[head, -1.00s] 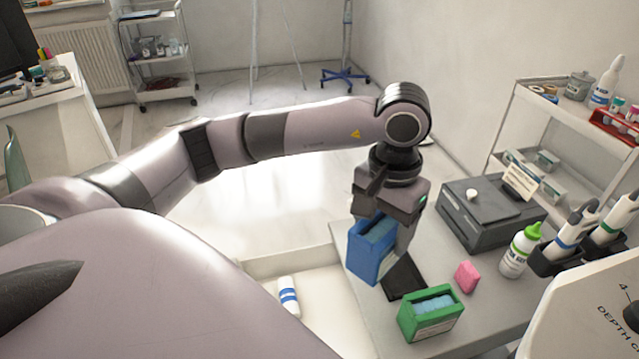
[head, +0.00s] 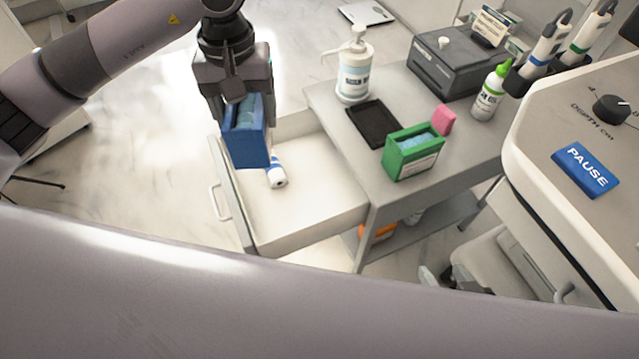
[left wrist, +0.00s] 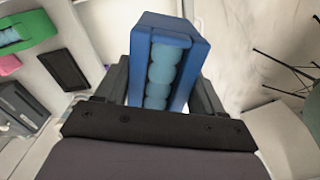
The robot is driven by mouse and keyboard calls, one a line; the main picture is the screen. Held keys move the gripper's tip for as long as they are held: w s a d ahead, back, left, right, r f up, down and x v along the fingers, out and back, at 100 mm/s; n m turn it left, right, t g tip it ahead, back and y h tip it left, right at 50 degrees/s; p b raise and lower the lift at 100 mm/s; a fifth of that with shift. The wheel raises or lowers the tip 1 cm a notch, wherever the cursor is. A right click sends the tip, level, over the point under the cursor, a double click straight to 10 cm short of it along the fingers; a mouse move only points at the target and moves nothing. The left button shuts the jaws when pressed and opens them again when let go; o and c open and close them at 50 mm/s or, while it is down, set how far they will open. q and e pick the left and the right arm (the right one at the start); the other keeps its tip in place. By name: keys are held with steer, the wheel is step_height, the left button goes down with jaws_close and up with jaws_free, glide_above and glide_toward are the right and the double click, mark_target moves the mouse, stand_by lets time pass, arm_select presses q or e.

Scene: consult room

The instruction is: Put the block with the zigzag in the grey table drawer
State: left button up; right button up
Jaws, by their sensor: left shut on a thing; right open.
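My left gripper (head: 246,100) is shut on a blue block-like box (head: 245,146) with a row of rounded light-blue shapes in its open side. The box also shows between the fingers in the left wrist view (left wrist: 187,62). It hangs above the left part of the open drawer (head: 305,205) of the grey table (head: 345,160). A green box (head: 413,158) with light-blue contents and a small pink block (head: 444,120) stand on the tabletop. I cannot make out a zigzag on any of them. My right gripper is not in view.
A white tube with blue bands (head: 277,178) lies in the drawer; the drawer's middle is clear. On the table are a pump bottle (head: 354,75), a black tablet-like slab (head: 374,123), a grey case (head: 462,66) and a green-capped bottle (head: 491,92).

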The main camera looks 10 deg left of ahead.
arm_select(q)
steer(key=w+d+f+n+b, duration=0.1)
steer(key=f+b, duration=0.2)
steer(key=f, duration=0.6)
steer(key=d+f+n+b, duration=0.1)
steer(key=f+b, duration=0.3)
steer(key=f, duration=0.5)
steer(key=w+d+f+n+b, duration=0.1)
steer(key=d+f+n+b, duration=0.1)
steer(key=f, duration=0.6)
steer(key=shift+w+d+f+b, duration=0.2)
steer(key=shift+w+f+b, duration=0.15)
steer(key=shift+b, duration=0.4)
steer(key=shift+f, duration=0.5)
steer(key=o, duration=1.5)
arm_select(e)
steer(key=w+a+f+y, duration=0.2)
steer(key=a+f, duration=0.2)
steer(key=a, duration=0.2)
steer(key=shift+w+t+y, duration=0.25)
steer(key=shift+t+y, duration=0.05)
steer(key=shift+t, duration=0.1)
